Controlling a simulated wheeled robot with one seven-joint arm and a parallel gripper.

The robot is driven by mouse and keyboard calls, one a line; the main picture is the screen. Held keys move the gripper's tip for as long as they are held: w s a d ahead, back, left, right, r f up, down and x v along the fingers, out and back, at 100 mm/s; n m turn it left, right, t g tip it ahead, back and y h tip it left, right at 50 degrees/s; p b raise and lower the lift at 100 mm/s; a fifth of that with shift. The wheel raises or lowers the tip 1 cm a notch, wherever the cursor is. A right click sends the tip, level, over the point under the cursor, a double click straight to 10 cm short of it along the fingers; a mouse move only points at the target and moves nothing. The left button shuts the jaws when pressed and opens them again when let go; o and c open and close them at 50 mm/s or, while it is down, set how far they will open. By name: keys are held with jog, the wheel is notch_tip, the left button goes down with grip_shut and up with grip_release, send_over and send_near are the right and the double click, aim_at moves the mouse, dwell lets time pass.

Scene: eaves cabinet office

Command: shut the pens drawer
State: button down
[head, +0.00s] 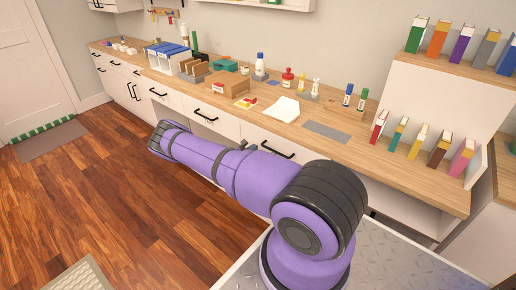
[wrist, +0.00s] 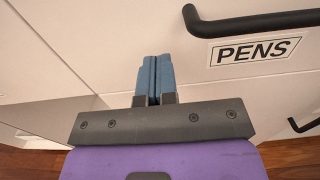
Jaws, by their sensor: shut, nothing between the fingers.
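The pens drawer shows in the wrist view as a white front with a "PENS" label (wrist: 255,49) below a black bar handle (wrist: 262,22). My gripper (wrist: 153,64) has its blue finger pads pressed together with nothing between them. It is left of the label and below the handle's left end. I cannot tell whether the fingertips touch the drawer front, nor how far out the drawer stands. In the head view my purple arm reaches left along the cabinet fronts and hides the gripper and part of the drawers.
Another black handle (wrist: 305,124) is at the lower right of the wrist view. The wood floor (head: 110,190) left of my arm is clear.

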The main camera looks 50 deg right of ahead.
jog(key=a, duration=1)
jog(key=shift+s+a, duration=0.15)
jog(key=shift+a, duration=0.15)
jog(key=s+a+r+m+g+y, duration=0.15)
jog(key=a+r+m+y, duration=0.3)
jog(key=r, duration=0.85)
jog(key=s+a+r+m+g+y, duration=0.1)
jog(key=s+a+r+m+y, duration=0.15)
jog(key=a+r+m, duration=0.75)
jog(key=s+a+r+m+g+y, duration=0.15)
jog(key=r+y, duration=0.25)
jog(key=r, duration=1.3)
jog(key=s+a+r+m+t+y, duration=0.1)
jog(key=s+a+r+t+y, duration=0.1)
jog(key=s+a+r, duration=0.35)
jog(key=s+a+r+t+y, duration=0.2)
jog(key=s+a+r, duration=0.1)
jog(key=s+r, duration=0.4)
jog(key=s+a+r+t+y, duration=0.1)
jog(key=s+a+r, duration=0.1)
jog(key=s, duration=0.2)
jog(key=s+a+r+m+t+y, duration=0.1)
jog(key=s+a+r+t, duration=0.1)
jog(key=s, duration=0.3)
jog(key=s+a+r+t+y, duration=0.1)
jog(key=s+a+r, duration=0.1)
jog(key=s+a, duration=0.2)
jog(key=shift+s+a+r+t, duration=0.2)
jog(key=shift+s+t, duration=0.1)
jog(key=shift+s, duration=0.2)
